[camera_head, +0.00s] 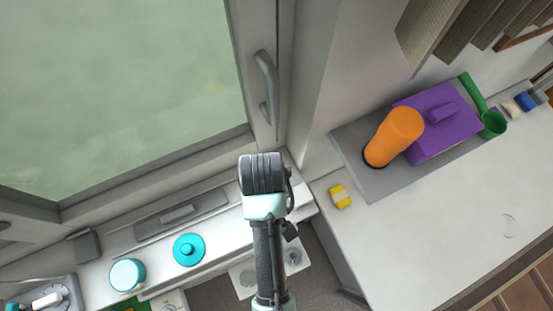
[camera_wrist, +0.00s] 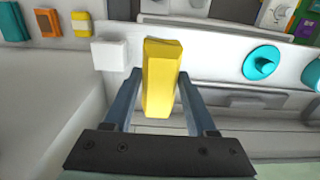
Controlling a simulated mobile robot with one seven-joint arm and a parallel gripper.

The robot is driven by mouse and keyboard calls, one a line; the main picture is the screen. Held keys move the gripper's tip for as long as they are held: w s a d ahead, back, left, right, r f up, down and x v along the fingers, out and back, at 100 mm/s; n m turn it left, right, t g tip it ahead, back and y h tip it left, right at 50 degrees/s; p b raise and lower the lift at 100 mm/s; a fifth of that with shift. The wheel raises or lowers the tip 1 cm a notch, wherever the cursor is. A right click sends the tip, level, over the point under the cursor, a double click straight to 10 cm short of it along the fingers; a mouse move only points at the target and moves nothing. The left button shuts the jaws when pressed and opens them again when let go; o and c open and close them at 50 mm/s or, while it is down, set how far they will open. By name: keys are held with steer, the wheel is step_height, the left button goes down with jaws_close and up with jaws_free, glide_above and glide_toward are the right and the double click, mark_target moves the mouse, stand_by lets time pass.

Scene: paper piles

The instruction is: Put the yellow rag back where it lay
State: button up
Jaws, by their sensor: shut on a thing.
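The yellow rag (camera_wrist: 160,78) shows in the wrist view as a long, folded, block-like piece. It stands between the two fingers of my gripper (camera_wrist: 159,74), which is shut on it. Its far end sticks out past the fingertips, over or in front of a white ledge; I cannot tell whether it touches anything. In the head view my arm reaches up the middle and its wrist hides the fingers and the held rag.
A teal knobbed lid (camera_head: 188,250) and teal jar (camera_head: 127,275) stand on the white ledge by a grey plate (camera_head: 180,214). At right, a grey mat (camera_head: 373,185) holds an orange cylinder (camera_head: 395,137) and purple box (camera_head: 440,122). A small yellow-and-white item (camera_head: 340,196) lies beside it.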

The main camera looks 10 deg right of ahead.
steer(key=f, duration=0.4)
steer(key=shift+s+a, duration=0.15)
steer(key=shift+s, duration=0.1)
steer(key=shift+w+f+p, duration=0.1)
steer(key=shift+f+p, duration=0.4)
steer(key=shift+f, duration=1.8)
steer(key=shift+f, duration=0.1)
steer(key=o, duration=1.2)
step_height(320, 180, up, 12)
steer(key=shift+r+b, duration=0.15)
steer(key=shift+b, duration=0.4)
